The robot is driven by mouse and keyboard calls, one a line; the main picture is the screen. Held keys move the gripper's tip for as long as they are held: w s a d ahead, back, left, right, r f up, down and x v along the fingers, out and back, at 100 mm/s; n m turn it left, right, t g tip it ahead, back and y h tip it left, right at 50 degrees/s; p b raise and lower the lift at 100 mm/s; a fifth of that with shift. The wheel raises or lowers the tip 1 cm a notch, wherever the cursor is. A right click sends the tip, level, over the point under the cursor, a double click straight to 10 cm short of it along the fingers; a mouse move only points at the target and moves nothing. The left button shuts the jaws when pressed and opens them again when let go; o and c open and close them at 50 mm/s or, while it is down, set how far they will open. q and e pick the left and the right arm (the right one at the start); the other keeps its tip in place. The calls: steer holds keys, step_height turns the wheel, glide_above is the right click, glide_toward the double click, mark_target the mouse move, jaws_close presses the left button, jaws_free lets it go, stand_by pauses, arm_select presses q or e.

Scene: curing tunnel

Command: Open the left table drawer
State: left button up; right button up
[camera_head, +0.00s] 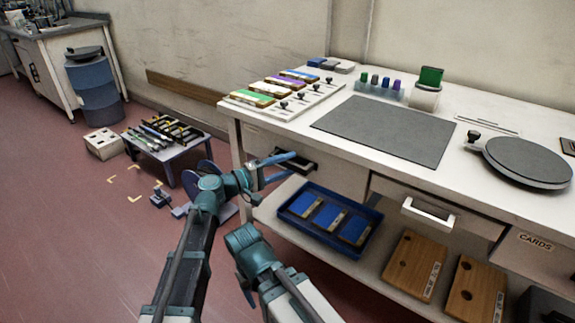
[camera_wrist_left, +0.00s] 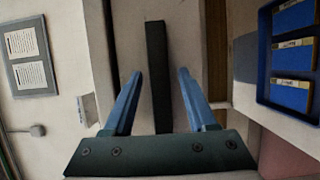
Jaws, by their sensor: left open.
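The left table drawer (camera_head: 331,176) sits under the left part of the white worktop and looks closed. Its dark bar handle (camera_head: 304,165) is partly hidden by my left gripper (camera_head: 288,165). In the left wrist view the handle (camera_wrist_left: 157,75) stands between the two blue fingers of my left gripper (camera_wrist_left: 157,98). Gaps show on both sides of the bar, so the fingers are open around it and not clamped. Part of my other arm shows low in the head view, but I see no right gripper fingers.
A second drawer with a white handle (camera_head: 427,214) is to the right. Below, a blue tray (camera_head: 282,213) and wooden boards (camera_head: 414,262) lie on the lower shelf. A small tool table (camera_head: 165,154) stands on the floor at left. The worktop (camera_head: 275,130) carries a grey mat (camera_head: 385,130).

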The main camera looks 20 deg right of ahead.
arm_select(q)
steer(key=shift+d, duration=0.2)
jaws_close()
stand_by(1.4)
